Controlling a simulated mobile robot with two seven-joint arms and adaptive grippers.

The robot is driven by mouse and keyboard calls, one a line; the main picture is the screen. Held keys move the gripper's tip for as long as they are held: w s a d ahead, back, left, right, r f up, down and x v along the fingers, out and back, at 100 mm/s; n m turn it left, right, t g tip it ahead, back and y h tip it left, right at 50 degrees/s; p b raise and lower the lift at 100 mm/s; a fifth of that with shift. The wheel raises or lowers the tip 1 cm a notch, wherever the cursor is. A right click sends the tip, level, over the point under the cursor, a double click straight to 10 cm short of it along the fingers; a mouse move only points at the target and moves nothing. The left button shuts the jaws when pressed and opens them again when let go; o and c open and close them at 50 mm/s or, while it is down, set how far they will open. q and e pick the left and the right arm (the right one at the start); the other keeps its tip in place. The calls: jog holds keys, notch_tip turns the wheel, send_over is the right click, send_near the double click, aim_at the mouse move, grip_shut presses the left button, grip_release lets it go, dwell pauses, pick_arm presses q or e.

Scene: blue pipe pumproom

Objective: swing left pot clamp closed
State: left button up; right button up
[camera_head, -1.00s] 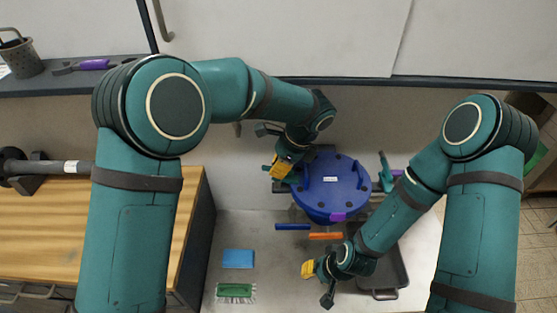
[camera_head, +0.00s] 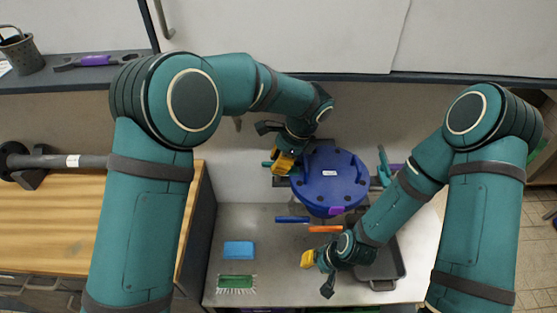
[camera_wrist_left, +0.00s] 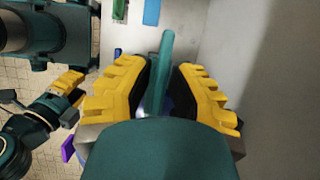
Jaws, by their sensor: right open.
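The blue pot (camera_head: 329,180) with its round lid stands on the grey table. My left gripper (camera_head: 285,161) is at the pot's left side, partly covering the left pot clamp. The clamp's teal handle (camera_wrist_left: 163,65) stands between the two yellow fingers in the left wrist view and sticks out beyond their tips. Whether both pads press on it I cannot tell. The teal handle of the right clamp (camera_head: 383,166) stands up at the pot's right side. My right gripper (camera_head: 308,259) is open and empty in front of the pot, low over the table.
A blue bar (camera_head: 292,219) and an orange bar (camera_head: 326,229) lie in front of the pot. A blue sponge (camera_head: 239,249), a green brush (camera_head: 236,282) and a dark tray (camera_head: 385,284) are on the table. A wooden workbench (camera_head: 60,220) is at the left.

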pick_arm(q)
jog(key=shift+o, duration=1.1)
